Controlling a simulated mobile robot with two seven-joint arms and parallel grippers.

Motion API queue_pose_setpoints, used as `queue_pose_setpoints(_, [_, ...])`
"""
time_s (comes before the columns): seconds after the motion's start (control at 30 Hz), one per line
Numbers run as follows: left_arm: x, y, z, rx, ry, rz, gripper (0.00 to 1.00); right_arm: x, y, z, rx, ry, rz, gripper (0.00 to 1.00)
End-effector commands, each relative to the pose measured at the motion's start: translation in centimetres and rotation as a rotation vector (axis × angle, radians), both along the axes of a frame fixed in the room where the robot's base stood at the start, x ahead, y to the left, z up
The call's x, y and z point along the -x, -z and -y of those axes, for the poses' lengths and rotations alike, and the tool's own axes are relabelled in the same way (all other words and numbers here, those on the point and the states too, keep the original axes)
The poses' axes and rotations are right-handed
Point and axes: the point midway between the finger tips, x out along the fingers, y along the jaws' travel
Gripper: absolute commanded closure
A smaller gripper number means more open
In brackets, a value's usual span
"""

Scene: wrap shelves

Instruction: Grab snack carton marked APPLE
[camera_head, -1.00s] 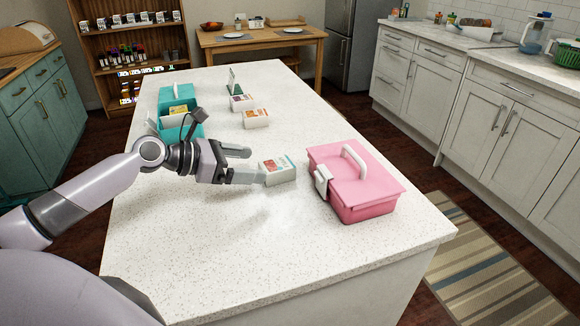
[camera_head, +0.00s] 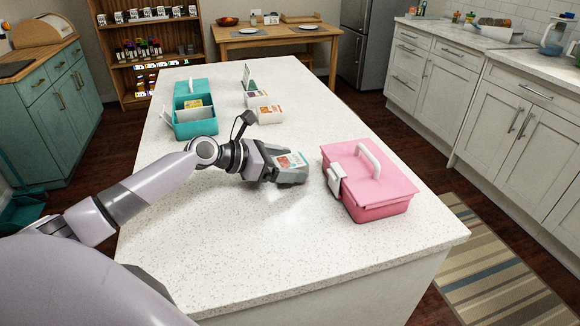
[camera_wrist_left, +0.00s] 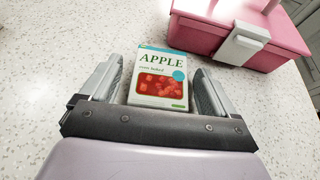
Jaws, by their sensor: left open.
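The APPLE snack carton (camera_wrist_left: 160,80) lies on the white speckled counter, with its label and red fruit picture facing up in the left wrist view. It sits between the two open fingers of my left gripper (camera_wrist_left: 158,92), with a gap showing on each side. In the head view the carton (camera_head: 291,161) is partly hidden by my left gripper (camera_head: 288,170), which is low over the counter beside the pink box. My right gripper is not in view.
A pink lidded box (camera_head: 370,182) with a white handle stands just right of the gripper. A teal caddy (camera_head: 196,125) and other small cartons (camera_head: 265,114) stand farther back. The front of the counter (camera_head: 230,250) is clear.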

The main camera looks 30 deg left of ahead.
Motion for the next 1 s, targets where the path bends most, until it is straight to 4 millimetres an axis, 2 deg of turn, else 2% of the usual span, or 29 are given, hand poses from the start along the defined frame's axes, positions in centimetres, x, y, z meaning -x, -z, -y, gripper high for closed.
queue_pose_setpoints(0.17, [0.0,0.0,0.0,0.0,0.0,0.0,0.11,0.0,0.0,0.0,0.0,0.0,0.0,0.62])
queue_pose_setpoints(0.33, [0.0,0.0,0.0,0.001,0.0,-0.001,0.63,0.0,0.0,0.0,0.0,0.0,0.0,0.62])
queue_pose_setpoints(0.37, [0.0,0.0,0.0,0.0,0.0,0.0,0.67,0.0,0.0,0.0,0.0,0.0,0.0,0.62])
queue_pose_setpoints(0.77, [0.0,-0.6,0.0,0.0,-0.001,0.002,0.67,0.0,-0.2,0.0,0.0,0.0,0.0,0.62])
queue_pose_setpoints(0.87, [0.0,-1.6,0.0,-0.001,0.0,0.003,0.67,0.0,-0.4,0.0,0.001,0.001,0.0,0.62])
queue_pose_setpoints(1.0, [0.0,-3.9,-0.1,-0.002,0.0,0.005,0.67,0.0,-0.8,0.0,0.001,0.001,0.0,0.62])
